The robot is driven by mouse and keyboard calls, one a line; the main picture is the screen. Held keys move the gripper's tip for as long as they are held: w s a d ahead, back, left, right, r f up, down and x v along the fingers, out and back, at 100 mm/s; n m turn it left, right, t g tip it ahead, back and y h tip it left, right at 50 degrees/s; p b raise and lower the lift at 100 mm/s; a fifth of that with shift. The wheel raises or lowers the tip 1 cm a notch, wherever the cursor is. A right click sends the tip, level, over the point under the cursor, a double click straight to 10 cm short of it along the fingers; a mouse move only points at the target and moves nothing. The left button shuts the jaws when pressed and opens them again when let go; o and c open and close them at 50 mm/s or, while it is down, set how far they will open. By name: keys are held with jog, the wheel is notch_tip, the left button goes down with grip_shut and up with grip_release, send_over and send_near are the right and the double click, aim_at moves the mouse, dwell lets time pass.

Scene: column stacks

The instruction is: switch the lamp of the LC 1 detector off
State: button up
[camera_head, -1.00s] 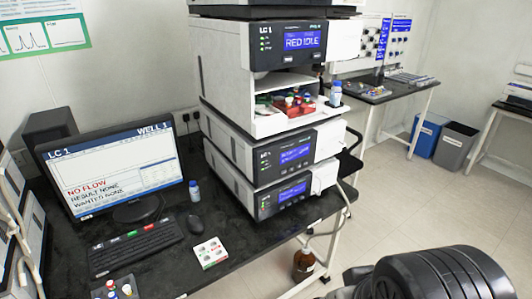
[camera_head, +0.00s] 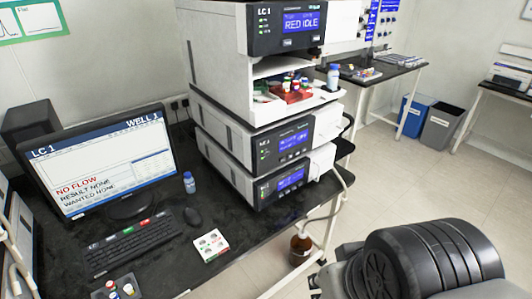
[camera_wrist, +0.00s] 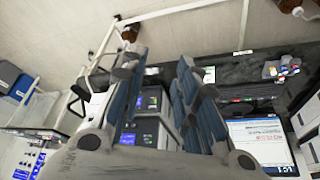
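The LC 1 stack (camera_head: 225,75) stands on the black bench in the head view. Below an open vial bay, two more modules with blue screens, an upper one (camera_head: 290,143) and a lower one (camera_head: 288,181), are stacked. Their small text is unreadable and I cannot tell which is the detector. In the wrist view, my gripper (camera_wrist: 157,68) is open and empty, its fingers spread apart. Module screens (camera_wrist: 150,103) show between and beyond the fingers, upside down. My gripper's fingers are not seen in the head view.
Blue and grey bins (camera_head: 442,129) stand farther right; floor between is clear.

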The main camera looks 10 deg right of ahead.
grip_shut()
dwell(1.4)
